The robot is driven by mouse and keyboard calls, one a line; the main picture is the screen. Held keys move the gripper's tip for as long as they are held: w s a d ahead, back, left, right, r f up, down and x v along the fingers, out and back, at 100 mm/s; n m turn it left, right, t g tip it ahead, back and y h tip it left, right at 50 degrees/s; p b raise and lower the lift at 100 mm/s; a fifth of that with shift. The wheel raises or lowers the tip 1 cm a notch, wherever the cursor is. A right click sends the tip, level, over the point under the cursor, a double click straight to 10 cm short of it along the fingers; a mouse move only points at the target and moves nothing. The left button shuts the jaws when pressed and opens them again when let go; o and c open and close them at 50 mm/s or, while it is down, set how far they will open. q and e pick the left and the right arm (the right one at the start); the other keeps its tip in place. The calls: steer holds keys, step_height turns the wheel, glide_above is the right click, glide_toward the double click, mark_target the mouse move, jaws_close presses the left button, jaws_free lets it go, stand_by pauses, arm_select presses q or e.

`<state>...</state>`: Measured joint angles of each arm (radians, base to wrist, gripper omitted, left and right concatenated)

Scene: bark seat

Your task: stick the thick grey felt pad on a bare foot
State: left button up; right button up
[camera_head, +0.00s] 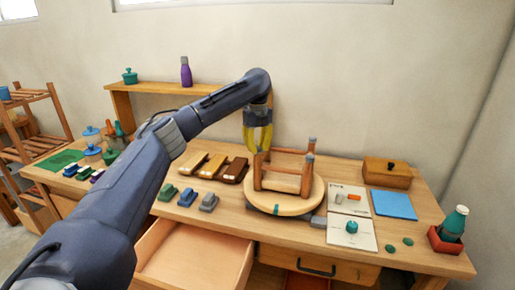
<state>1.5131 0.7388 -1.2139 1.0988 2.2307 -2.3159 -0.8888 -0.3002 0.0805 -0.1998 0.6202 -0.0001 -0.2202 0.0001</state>
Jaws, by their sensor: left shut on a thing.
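A round wooden stool (255,205) lies upside down on the bench, its legs pointing up. Dark grey ends show on the two right-hand legs (307,170). My left gripper (259,151), with yellow fingers, points down at the top of the left-hand legs. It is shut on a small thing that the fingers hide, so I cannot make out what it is. I cannot tell whether it touches a leg. A white card (336,208) right of the stool bears small grey and orange pieces. Two green pads (391,249) lie at the front right. My right gripper is out of view.
A second card holds a teal knob-like piece (352,227). Behind are a blue sheet (393,205) and a wooden box (387,175). A teal bottle (454,222) stands in a red tray at right. Several brushes and blocks (209,202) lie left of the stool. A drawer (195,265) is open below.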

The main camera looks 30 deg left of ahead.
mark_target(257, 147)
arm_select(q)
steer(key=shift+f, duration=0.3)
steer(key=o, duration=1.2)
steer(key=shift+c, duration=0.2)
steer(key=shift+r, duration=3.5)
